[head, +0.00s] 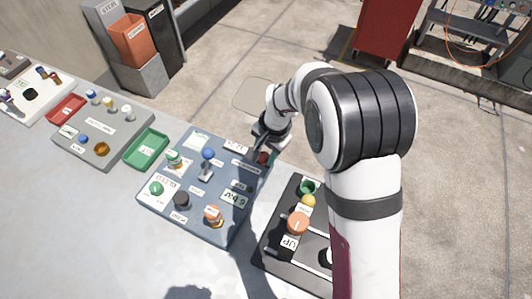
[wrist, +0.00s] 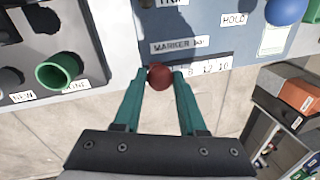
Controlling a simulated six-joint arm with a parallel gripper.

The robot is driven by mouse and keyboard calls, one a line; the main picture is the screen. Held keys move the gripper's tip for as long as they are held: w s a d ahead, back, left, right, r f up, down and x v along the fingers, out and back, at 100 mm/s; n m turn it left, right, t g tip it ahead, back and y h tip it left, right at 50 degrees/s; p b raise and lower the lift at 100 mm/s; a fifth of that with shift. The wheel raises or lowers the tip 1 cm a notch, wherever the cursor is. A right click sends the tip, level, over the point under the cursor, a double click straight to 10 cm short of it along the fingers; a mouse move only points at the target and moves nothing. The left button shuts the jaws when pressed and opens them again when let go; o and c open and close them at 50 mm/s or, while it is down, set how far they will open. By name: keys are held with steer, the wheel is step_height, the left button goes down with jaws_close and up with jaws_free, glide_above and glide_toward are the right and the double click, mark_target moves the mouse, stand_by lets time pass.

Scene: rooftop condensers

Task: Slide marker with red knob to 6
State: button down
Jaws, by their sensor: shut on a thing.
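The red knob (wrist: 160,77) of the marker sits between the two green fingertips of my gripper (wrist: 162,74) in the wrist view. My gripper is shut on it. A "MARKER bar" label (wrist: 180,45) is just above the knob there. A white scale strip (wrist: 215,68) runs right from the knob, with 8, 12 and 10 seeming to show; the right finger hides part of it, and I cannot tell the marker's exact reading. In the head view my gripper (head: 264,150) is at the far right edge of the blue-grey panel (head: 227,222), with the red knob (head: 263,157) partly visible.
The panel also carries a blue ball-topped lever (head: 208,154), a green knob (head: 156,188) and an orange knob (head: 213,214). A dark panel (head: 270,238) with an orange UP control (head: 297,223) stands to its right. A green tray (head: 146,148) lies left. Open floor is beyond.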

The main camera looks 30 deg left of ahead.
steer(key=a, duration=0.4)
steer(key=shift+c, duration=2.4)
jaws_free()
step_height(320, 180, up, 16)
steer(key=d, duration=0.3)
steer(key=shift+s+f, duration=0.2)
steer(key=shift+s, duration=0.1)
